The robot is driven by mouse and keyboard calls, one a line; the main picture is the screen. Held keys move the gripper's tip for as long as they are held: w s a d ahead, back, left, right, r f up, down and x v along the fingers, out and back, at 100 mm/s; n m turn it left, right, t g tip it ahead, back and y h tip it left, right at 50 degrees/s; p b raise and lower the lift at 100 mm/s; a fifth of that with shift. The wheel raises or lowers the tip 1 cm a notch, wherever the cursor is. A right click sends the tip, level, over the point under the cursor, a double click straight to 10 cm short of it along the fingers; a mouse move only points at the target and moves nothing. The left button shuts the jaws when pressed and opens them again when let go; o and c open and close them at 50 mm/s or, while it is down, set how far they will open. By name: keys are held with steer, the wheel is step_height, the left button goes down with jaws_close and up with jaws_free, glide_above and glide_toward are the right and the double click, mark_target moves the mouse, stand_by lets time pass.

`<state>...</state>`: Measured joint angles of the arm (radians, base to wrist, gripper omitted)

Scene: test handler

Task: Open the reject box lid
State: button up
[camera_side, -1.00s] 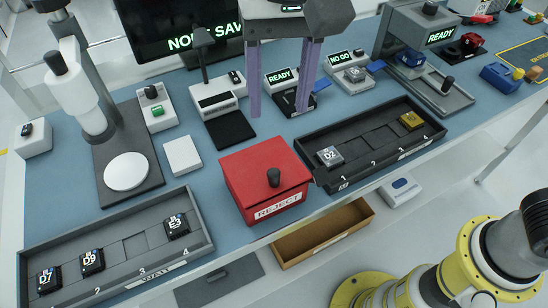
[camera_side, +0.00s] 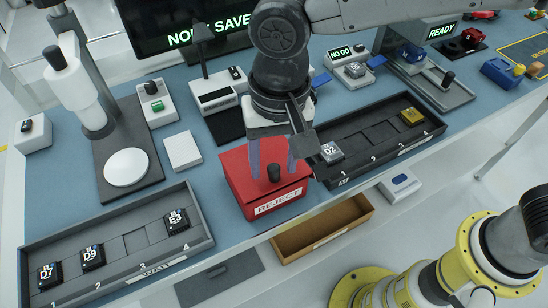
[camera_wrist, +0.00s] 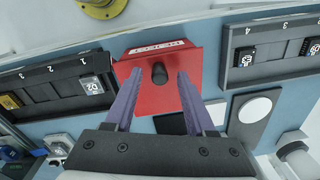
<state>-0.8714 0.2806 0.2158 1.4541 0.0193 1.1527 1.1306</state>
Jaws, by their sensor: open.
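The red reject box (camera_side: 248,198) stands at the front edge of the blue bench, with its lid shut. A black knob (camera_side: 273,173) stands up from the lid near its front. My gripper (camera_side: 271,176) is open and points down over the lid, with its purple fingers on either side of the knob. In the wrist view the knob (camera_wrist: 159,74) lies between and a little beyond the tips of my gripper (camera_wrist: 160,75). The fingers look apart from the knob. I cannot tell the exact height of the fingertips above the lid.
The grey WAIT tray (camera_side: 123,272) with several black blocks is at the front left. Another dark tray (camera_side: 376,148) with blocks lies close to the box's right side. An open brown drawer (camera_side: 322,230) is below the bench edge. A monitor stands behind.

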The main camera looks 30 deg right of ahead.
steer(key=shift+f, duration=0.15)
jaws_close()
stand_by(1.4)
